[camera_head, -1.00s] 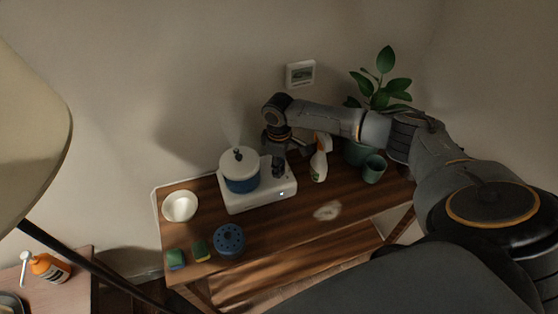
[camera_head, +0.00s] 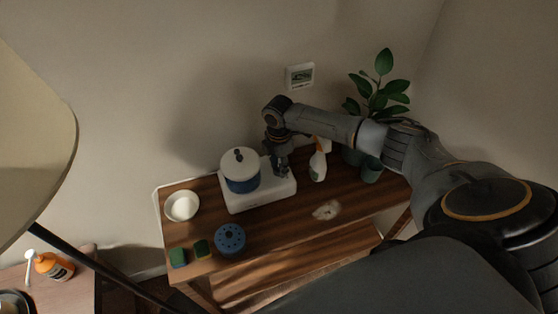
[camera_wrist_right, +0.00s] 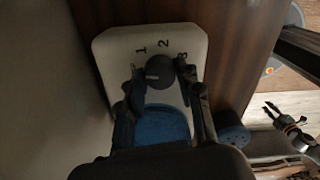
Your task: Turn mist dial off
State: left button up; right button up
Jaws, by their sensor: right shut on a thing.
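The mist device is a white base (camera_head: 245,205) with a blue pot and white lid (camera_head: 240,163) on it, on the wooden table. In the right wrist view, a dark round dial (camera_wrist_right: 160,70) sits on the white base (camera_wrist_right: 115,50), beside the printed numbers 1, 2 and 3. My right gripper (camera_head: 281,172) is at the base's right end, and its fingers are shut on the dial from both sides. The dial's pointer is hard to make out. No mist or lit light shows. My left gripper (camera_wrist_right: 272,112) appears at the wrist view's right edge, apart from the table, fingers spread and empty.
A spray bottle (camera_head: 318,166) and potted plant (camera_head: 378,98) stand right of the base. A pale patch (camera_head: 326,210) lies on the table's otherwise clear right part.

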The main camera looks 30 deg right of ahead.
jog(key=shift+n, duration=0.8)
jog(key=o, duration=1.1)
jog(key=shift+o, duration=0.2)
jog(key=shift+r, duration=0.1)
notch_tip(320, 180, up, 12)
